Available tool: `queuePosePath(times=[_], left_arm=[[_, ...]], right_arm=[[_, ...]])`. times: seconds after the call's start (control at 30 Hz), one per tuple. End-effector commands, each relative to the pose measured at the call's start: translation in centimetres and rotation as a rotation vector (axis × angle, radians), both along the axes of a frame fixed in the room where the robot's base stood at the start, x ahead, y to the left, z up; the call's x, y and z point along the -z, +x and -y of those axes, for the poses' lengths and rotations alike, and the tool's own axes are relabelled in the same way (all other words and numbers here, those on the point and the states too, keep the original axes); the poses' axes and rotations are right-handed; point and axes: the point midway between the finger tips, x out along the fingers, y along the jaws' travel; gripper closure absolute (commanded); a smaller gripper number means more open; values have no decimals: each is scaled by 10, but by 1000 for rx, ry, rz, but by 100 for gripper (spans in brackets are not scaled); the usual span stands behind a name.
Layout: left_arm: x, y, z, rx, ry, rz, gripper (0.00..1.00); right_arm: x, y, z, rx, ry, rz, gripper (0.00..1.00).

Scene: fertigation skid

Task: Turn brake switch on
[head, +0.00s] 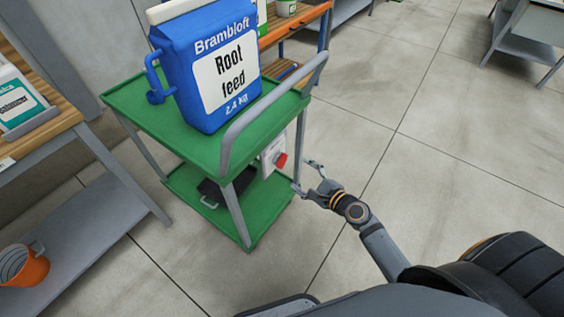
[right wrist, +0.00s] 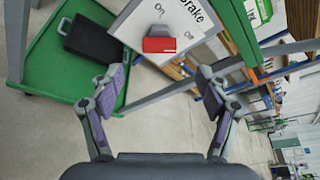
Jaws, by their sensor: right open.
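The brake switch is a red handle (head: 281,160) on a white panel (head: 266,163), fixed at the right end of the green cart under its push handle. In the right wrist view the red handle (right wrist: 159,44) shows on the panel (right wrist: 135,27), with "On", "Off" and "Brake" lettering. I cannot tell which mark the handle points to. My right gripper (head: 306,177) is open and empty, just right of the panel and apart from it. In the right wrist view its fingers (right wrist: 161,78) spread below the red handle, not touching it. My left gripper is not in view.
The green cart (head: 130,101) carries a blue "Root feed" jug (head: 200,100) on top and a black case (head: 212,190) on its lower shelf. Its grey push handle (head: 262,108) arches above the panel. A bench with an orange pot (head: 28,268) stands left.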

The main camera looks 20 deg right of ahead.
Motion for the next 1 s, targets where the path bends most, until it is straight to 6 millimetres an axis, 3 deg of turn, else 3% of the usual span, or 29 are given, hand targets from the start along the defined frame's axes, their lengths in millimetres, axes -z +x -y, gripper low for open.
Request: queuePosePath(times=[0.2,0.4,0.8,1.0], left_arm=[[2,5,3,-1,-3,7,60],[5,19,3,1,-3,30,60],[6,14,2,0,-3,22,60],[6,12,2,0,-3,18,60]], right_arm=[[12,43,-17,1,3,3,24],[22,73,-29,1,-1,2,24],[25,82,-33,-1,-3,0,24],[24,82,-33,0,-3,1,51]])
